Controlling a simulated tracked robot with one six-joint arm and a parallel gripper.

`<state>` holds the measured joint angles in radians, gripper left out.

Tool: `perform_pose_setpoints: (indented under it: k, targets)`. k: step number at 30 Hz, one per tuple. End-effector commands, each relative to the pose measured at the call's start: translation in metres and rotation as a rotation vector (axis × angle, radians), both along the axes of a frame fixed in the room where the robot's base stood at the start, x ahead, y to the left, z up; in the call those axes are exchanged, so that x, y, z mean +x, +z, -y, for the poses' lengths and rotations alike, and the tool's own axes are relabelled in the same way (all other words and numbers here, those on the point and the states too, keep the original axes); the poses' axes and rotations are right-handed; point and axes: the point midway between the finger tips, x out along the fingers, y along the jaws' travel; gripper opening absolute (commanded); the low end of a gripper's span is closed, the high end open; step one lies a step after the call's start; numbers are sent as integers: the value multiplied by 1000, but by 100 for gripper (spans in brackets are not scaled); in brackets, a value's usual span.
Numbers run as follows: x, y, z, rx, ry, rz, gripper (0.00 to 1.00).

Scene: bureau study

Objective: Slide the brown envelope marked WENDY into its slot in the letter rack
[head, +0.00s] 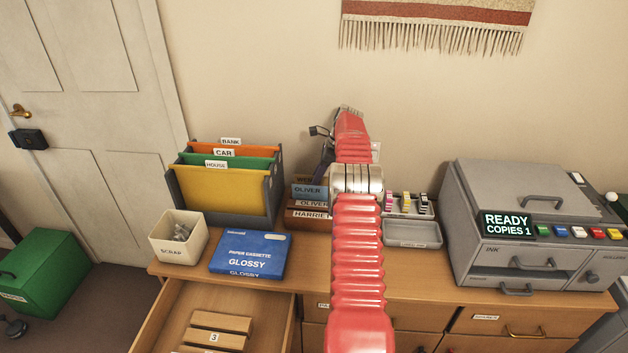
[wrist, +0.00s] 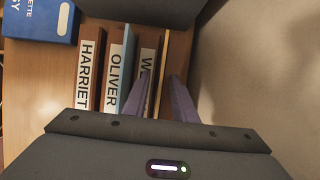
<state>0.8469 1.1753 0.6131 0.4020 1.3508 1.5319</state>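The wooden letter rack (head: 305,223) stands on the desk against the wall, partly hidden by my arm. In the wrist view its HARRIET (wrist: 88,75), OLIVER (wrist: 115,80) and W-marked (wrist: 147,62) labels show, the last partly covered. A thin tan sheet edge, apparently the brown envelope (wrist: 162,62), stands just behind the W-marked label; I cannot read its marking or see its lower edge. My gripper (wrist: 161,88) is over the rack with purple fingers apart, one on each side of the tan edge, with visible gaps. A blue envelope (wrist: 128,60) stands behind the OLIVER label.
Left of the rack are a blue paper cassette (head: 249,253), a scrap bin (head: 178,238) and a folder holder (head: 272,195). A grey tray (head: 411,234) and a printer (head: 515,220) stand right. A drawer (head: 180,311) is open in front. The wall is close behind.

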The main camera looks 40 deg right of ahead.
Motion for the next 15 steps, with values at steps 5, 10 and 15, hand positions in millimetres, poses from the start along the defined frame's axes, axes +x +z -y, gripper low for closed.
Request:
perform_pose_setpoints:
  k: [5, 10, 15]
  targets:
    - [-1, 4, 1, -1, 0, 1, 25]
    - [-6, 18, 6, -2, -1, 2, 25]
    - [-14, 44, 12, -2, -1, 2, 25]
